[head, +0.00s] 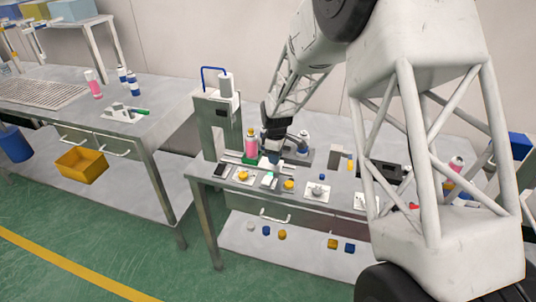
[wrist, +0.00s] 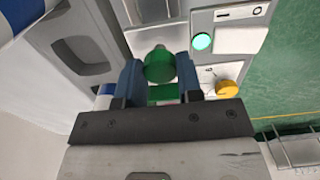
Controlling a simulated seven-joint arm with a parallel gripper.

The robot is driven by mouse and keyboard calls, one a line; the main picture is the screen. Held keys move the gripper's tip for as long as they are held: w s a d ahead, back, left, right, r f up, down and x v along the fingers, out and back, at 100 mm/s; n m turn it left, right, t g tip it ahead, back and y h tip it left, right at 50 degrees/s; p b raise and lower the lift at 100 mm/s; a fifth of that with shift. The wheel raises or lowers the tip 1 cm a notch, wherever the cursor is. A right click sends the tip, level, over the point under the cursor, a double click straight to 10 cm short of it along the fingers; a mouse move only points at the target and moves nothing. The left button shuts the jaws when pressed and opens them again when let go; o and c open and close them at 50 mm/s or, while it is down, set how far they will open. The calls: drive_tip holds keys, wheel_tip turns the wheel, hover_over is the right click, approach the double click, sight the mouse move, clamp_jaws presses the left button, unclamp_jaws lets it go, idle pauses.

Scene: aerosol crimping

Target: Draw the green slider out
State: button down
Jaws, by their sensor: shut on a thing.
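The green slider shows in the wrist view as a round green knob (wrist: 160,65) with a green strip (wrist: 163,93) behind it. My gripper (wrist: 160,72) has its two blue fingers on either side of the knob and is shut on it. In the head view, my gripper (head: 274,153) is low at the front of the crimping station (head: 214,122), beside a pink can (head: 251,148). Green at that can's foot (head: 250,160) is visible, but my gripper and arm hide most of the knob there.
A lit teal button (wrist: 201,42) and a yellow knob (wrist: 227,88) sit close to my fingers. Several knobs and small panels line the bench front (head: 320,190). Another table (head: 60,95) is at the left.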

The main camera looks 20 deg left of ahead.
drive_tip(key=shift+d+r, duration=0.1)
drive_tip(key=shift+d, duration=2.25)
drive_tip(key=c, duration=0.8)
unclamp_jaws()
drive_tip(key=shift+r, duration=3.85)
